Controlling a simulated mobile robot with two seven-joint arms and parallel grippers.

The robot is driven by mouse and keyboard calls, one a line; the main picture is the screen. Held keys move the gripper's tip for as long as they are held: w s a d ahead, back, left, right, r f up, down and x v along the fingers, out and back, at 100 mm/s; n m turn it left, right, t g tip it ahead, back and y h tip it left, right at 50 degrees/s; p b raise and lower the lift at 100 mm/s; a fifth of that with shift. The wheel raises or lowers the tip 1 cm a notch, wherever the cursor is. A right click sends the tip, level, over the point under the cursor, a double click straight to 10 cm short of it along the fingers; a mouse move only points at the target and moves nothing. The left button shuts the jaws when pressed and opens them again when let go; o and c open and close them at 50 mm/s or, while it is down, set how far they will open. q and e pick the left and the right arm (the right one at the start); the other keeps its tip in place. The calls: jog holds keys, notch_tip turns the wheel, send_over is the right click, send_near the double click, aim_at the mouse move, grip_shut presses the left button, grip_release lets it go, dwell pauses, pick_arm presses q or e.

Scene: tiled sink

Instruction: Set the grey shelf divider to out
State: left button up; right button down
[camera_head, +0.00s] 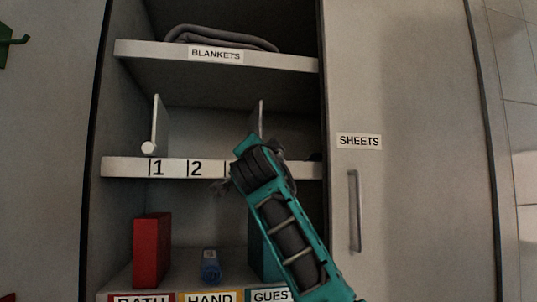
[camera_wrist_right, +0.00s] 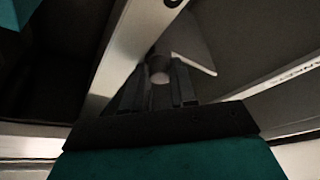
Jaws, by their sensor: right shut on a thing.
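A thin upright divider (camera_head: 262,118) stands on the middle shelf (camera_head: 125,167), right of the marks 1 and 2. My right gripper (camera_head: 235,182) is at the shelf's front edge and hides the divider's lower part and the marks further right. In the right wrist view my right gripper (camera_wrist_right: 160,80) is shut on a small round knob (camera_wrist_right: 160,72), which appears to be on this divider's front. A second, pale divider (camera_head: 161,122) with a white round knob (camera_head: 148,148) stands at mark 1, apart from the gripper. My left gripper is not in view.
The shelf above holds a folded blanket (camera_head: 220,39). Below stand a red block (camera_head: 152,250), a blue roll (camera_head: 210,266) and a teal block (camera_head: 262,255), partly behind my arm. A closed door (camera_head: 420,200) labelled SHEETS, with a bar handle (camera_head: 354,210), is at the right.

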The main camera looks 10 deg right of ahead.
jog(key=c, duration=0.9)
grip_release()
jog(key=shift+a, duration=0.35)
jog(key=shift+d, duration=0.15)
jog(key=b+v, duration=0.3)
jog(key=v, duration=1)
jog(key=shift+b, duration=0.3)
